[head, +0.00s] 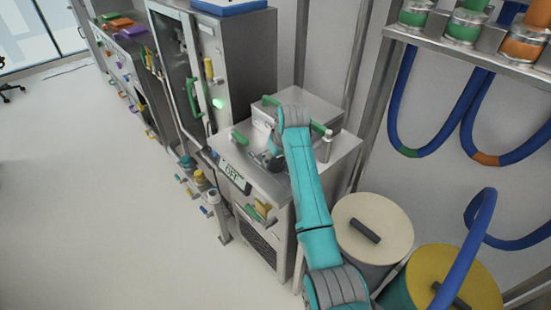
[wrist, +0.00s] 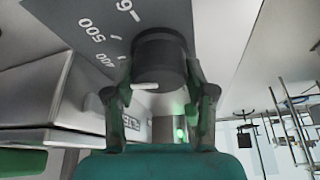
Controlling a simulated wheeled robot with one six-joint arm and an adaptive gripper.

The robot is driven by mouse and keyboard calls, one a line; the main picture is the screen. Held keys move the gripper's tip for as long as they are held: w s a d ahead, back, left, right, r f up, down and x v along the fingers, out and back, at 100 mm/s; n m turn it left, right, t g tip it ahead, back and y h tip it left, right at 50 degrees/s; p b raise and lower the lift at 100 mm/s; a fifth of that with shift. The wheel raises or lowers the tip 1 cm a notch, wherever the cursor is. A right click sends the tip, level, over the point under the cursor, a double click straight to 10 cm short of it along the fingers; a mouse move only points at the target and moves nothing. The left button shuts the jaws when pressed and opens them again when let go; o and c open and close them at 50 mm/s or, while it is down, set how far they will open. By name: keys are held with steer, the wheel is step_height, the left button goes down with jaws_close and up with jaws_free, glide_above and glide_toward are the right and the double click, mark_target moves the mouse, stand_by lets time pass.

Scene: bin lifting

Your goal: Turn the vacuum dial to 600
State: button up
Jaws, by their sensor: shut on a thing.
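The vacuum dial is a dark round knob (wrist: 160,58) in the wrist view, standing on a grey plate (wrist: 60,12) with white numbers. I read 400, 500 and the start of a number beginning with 6. In the head view my gripper (head: 268,161) is low at the cabinet top, and the dial is hidden there.
The steel cabinet (head: 282,205) has a small display (head: 234,176) reading OFF. A box with green handles (head: 300,108) sits on its top behind my arm. A taller cabinet (head: 240,60) stands left; two lidded drums (head: 372,228) stand right. The floor at left is clear.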

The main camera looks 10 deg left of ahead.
steer(key=m+h, duration=0.1)
steer(key=m, duration=0.2)
steer(key=shift+m+t, duration=0.3)
steer(key=shift+t, duration=0.1)
steer(key=m+h, duration=0.1)
steer(key=m, duration=0.2)
steer(key=shift+m+h, duration=0.3)
steer(key=m+h, duration=0.2)
steer(key=m, duration=0.4)
steer(key=shift+m+h, duration=0.3)
steer(key=shift+m, duration=0.1)
steer(key=o, duration=1.2)
steer(key=shift+c, duration=0.2)
steer(key=v, duration=1.2)
steer(key=shift+w, duration=0.2)
